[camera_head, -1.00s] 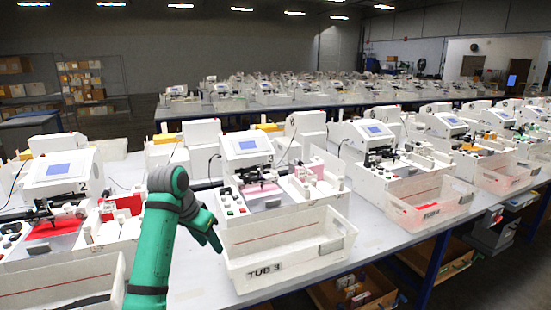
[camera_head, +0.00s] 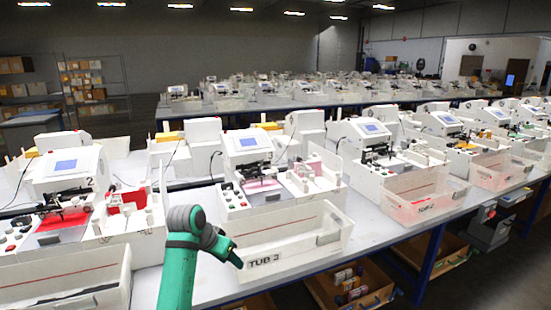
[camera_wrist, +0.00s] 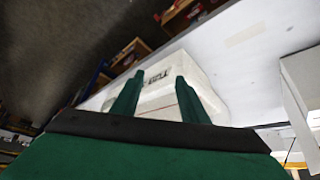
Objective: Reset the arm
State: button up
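My green arm (camera_head: 180,265) rises from the bottom of the head view and bends to the right at a grey joint. My gripper (camera_head: 238,262) points right and down, close to the near left corner of the white tub marked TUB 3 (camera_head: 312,240). I cannot tell whether it touches the tub. In the wrist view the two green fingers of my gripper (camera_wrist: 156,92) stand apart with nothing held between them. The tub (camera_wrist: 160,72) shows beyond and between the fingers.
A white plotter machine (camera_head: 248,145) stands behind the tub on the long table, with several similar machines along the row. Another white tub (camera_head: 425,200) is to the right and one (camera_head: 70,285) to the left. Bins (camera_head: 350,285) sit under the table.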

jog(key=s+d+f+n+t+h, duration=0.1)
jog(key=s+d+f+t, duration=0.1)
jog(key=d+f, duration=0.65)
jog(key=s+d+f+n+t+h, duration=0.15)
jog(key=d+f, duration=0.35)
jog(key=f, duration=0.7)
jog(key=s+d+f+n+t+y, duration=0.1)
jog(key=s+d+f+n, duration=0.15)
jog(key=s+f, duration=0.35)
jog(key=s+d+f+n+t+y, duration=0.1)
jog(key=s+d+f+t, duration=0.2)
jog(key=s, duration=0.6)
jog(key=s+a+f+n+y, duration=0.1)
jog(key=s+y, duration=0.2)
jog(key=s, duration=1.8)
jog(key=s+a+r+m+t, duration=0.1)
jog(key=s+a+r+t, duration=0.2)
jog(key=s+r, duration=1.1)
jog(key=s, duration=0.3)
jog(key=shift+s+a+m+y, duration=0.3)
jog(key=shift+a+y, duration=0.05)
jog(key=shift+a, duration=0.05)
